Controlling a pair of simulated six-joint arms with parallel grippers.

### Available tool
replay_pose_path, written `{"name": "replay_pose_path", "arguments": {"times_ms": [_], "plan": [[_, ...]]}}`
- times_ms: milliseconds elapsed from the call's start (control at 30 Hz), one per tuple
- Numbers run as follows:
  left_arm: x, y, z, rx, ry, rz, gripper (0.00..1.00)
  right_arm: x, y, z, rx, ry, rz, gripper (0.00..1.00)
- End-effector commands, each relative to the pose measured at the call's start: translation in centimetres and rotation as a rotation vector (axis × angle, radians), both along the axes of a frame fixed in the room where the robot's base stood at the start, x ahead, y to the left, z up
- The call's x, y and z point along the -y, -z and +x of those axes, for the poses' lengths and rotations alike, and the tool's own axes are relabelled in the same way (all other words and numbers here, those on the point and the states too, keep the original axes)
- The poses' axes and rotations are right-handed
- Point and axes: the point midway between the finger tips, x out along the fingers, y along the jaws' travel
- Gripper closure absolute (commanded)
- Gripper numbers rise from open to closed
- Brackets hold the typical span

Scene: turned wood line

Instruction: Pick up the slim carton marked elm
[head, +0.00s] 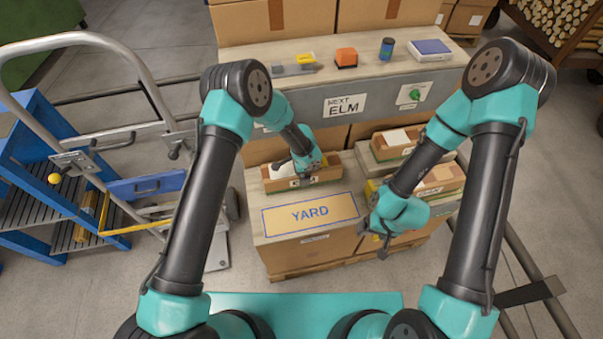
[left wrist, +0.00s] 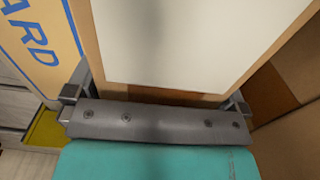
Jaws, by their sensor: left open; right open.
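A slim open-topped carton (head: 325,175) with a white top sheet lies behind the YARD panel; its front label is partly hidden by my left gripper and I cannot read it surely. My left gripper (head: 303,176) is open over this carton. In the left wrist view, the carton's white sheet (left wrist: 190,40) fills the middle, between the two open fingers (left wrist: 155,98). Two similar slim cartons sit to the right, one at the back (head: 394,150) and one nearer (head: 440,180); their labels are not readable. My right gripper (head: 378,240) is open and empty, low beside the YARD stack's right side.
The YARD panel (head: 310,214) lies on the stack's top in front. A sign reading NEXT ELM (head: 345,105) is on the grey shelf front, with a green knob (head: 415,94) beside it. A hand truck (head: 150,95) stands left. Large boxes (head: 270,20) stand behind.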

Motion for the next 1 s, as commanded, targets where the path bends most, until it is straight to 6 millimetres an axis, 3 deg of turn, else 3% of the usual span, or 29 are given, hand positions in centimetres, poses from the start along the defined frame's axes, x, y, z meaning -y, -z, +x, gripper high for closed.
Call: {"name": "replay_pose_path", "arguments": {"times_ms": [500, 767, 1000], "plan": [[0.0, -0.1, 0.0, 0.001, 0.000, 0.000, 0.43, 0.0, 0.0, 0.0, 0.000, 0.000, 0.000, 0.22], [0.0, -0.2, 0.0, 0.001, 0.000, 0.000, 0.43, 0.0, 0.0, 0.0, 0.000, 0.000, 0.000, 0.22], [0.0, -1.6, 0.1, 0.002, -0.001, -0.001, 0.43, 0.0, 0.0, 0.0, 0.000, 0.000, 0.000, 0.22]]}}
